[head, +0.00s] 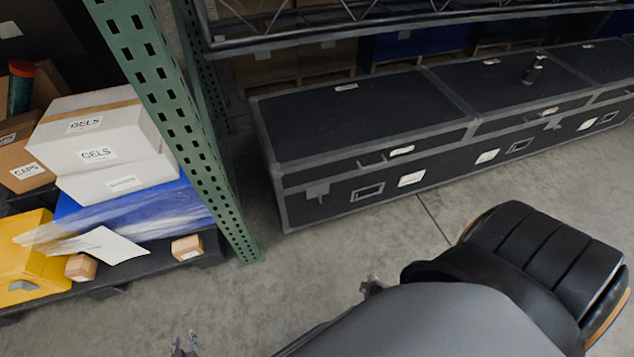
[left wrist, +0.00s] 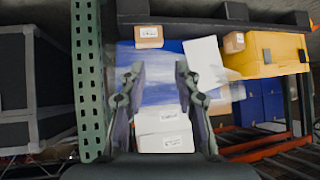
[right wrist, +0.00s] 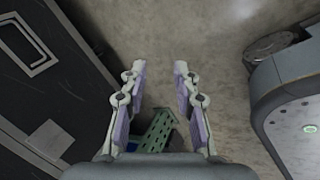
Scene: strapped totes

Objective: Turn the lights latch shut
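A row of black cases with grey edges (head: 360,128) stands on the floor at the back. White labels, such as the one on the near case front (head: 411,179), are too small to read, so I cannot tell which case is the lights one. A latch-like plate (head: 318,190) sits at the left of the near front; its turn state is unclear. My left gripper (head: 185,345) is at the bottom edge, open and empty in the left wrist view (left wrist: 157,72). My right gripper (head: 372,285) is partly hidden; the right wrist view shows it open and empty (right wrist: 160,70), apart from the case.
A green rack upright (head: 205,150) stands left of the cases. Left of it are white GELS boxes (head: 100,135), a yellow bin (head: 30,258) and a small carton (head: 187,248). A black padded seat-like form (head: 530,260) is at right. Floor before the cases is clear.

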